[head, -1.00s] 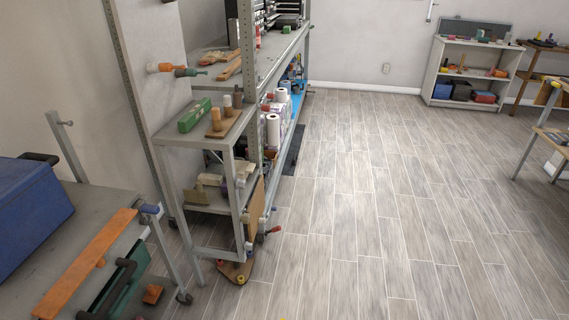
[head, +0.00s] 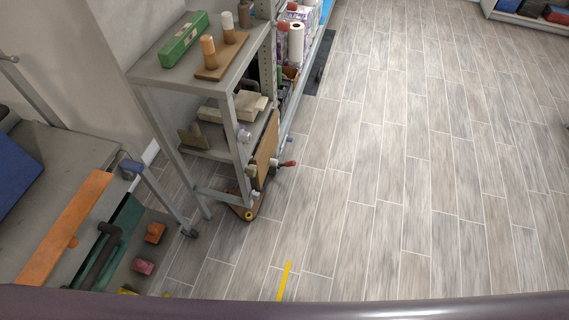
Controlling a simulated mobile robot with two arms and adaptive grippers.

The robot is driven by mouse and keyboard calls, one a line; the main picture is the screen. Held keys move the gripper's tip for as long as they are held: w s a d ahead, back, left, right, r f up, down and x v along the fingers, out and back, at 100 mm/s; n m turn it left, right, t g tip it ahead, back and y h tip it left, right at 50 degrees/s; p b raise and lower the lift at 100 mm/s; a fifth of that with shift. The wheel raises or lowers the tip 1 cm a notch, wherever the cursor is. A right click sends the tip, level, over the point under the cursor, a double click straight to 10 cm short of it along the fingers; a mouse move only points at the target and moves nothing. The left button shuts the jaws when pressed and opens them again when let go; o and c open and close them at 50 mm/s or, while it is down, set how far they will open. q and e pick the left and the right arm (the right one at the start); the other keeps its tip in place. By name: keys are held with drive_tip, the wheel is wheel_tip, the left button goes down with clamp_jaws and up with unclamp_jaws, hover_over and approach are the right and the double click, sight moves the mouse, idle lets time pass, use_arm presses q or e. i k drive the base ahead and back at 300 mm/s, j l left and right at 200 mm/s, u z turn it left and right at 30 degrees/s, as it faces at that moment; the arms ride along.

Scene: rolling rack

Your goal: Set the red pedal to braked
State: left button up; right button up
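I cannot make out a red pedal for certain in the head view. A small red handle (head: 287,164) sticks out from the side of the grey shelf unit. Neither of my grippers is in view.
The grey shelf unit (head: 232,122) holds a green box (head: 183,39) and wooden pegs. A brown board with a yellow spot (head: 248,215) lies at its foot. A yellow strip (head: 284,281) marks the floor. The wood-plank floor (head: 420,190) to the right is clear.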

sight(290, 164)
drive_tip(key=u, duration=0.25)
drive_tip(key=i+l+u, duration=0.25)
drive_tip(key=l+u, duration=0.2)
drive_tip(key=l, duration=0.15)
drive_tip(key=i+l+u, duration=0.1)
drive_tip(key=l+u, duration=0.15)
drive_tip(key=l, duration=0.15)
drive_tip(key=l+u, duration=0.25)
drive_tip(key=i+l, duration=0.1)
drive_tip(key=l, duration=0.65)
drive_tip(key=i+l, duration=0.1)
drive_tip(key=l, duration=0.65)
drive_tip(key=i+l+u, duration=0.1)
drive_tip(key=l, duration=0.65)
